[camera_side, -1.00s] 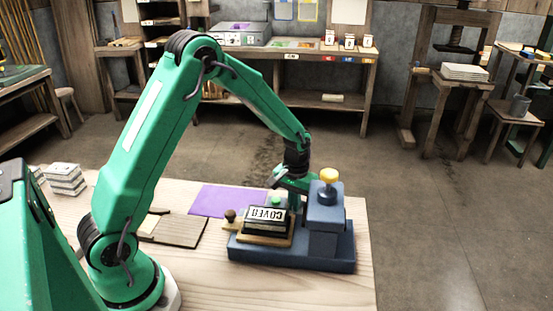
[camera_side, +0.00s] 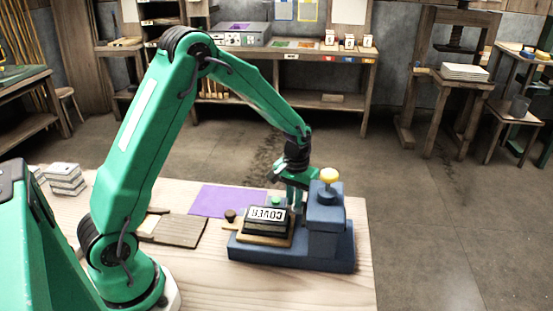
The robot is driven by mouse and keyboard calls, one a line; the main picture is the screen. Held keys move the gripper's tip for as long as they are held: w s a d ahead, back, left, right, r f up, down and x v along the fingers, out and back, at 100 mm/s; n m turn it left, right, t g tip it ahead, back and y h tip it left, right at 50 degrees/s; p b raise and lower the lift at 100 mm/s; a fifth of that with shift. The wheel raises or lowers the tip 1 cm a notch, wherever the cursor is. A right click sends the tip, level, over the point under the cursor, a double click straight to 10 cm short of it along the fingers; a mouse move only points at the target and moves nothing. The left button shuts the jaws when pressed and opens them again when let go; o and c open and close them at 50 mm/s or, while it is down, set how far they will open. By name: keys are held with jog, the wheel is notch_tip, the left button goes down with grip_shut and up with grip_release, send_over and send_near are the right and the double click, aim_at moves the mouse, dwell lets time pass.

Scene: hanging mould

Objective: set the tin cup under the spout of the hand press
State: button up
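A blue hand press (camera_side: 325,215) with a yellow knob on top stands at the right end of the wooden table. On its base lies a dark block (camera_side: 266,218) with a white lettered face, in a brass-coloured frame. No spout can be made out. My gripper (camera_side: 293,203) points down just behind the block, left of the press column. Its fingertips are hidden by the press and block, so its opening and anything in it cannot be seen.
A purple sheet (camera_side: 225,201) lies flat behind and left of the press. A brown slatted board (camera_side: 180,230) lies nearer my base. Striped blocks (camera_side: 66,179) are stacked at the table's left. The front middle of the table is clear.

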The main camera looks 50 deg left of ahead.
notch_tip(320, 180, up, 10)
jog(key=shift+r, duration=0.15)
dwell(0.3)
dwell(0.5)
jog(key=s+d+r+m+t, duration=0.2)
jog(key=s+r+t, duration=0.1)
jog(key=s+r, duration=0.7)
jog(key=s+d+r+m+t, duration=0.1)
jog(key=s+d+m+t, duration=0.1)
jog(key=s, duration=1)
jog(key=shift+s+r+m+t, duration=0.15)
jog(key=shift+s+m+t, duration=0.15)
jog(key=shift+s, duration=0.05)
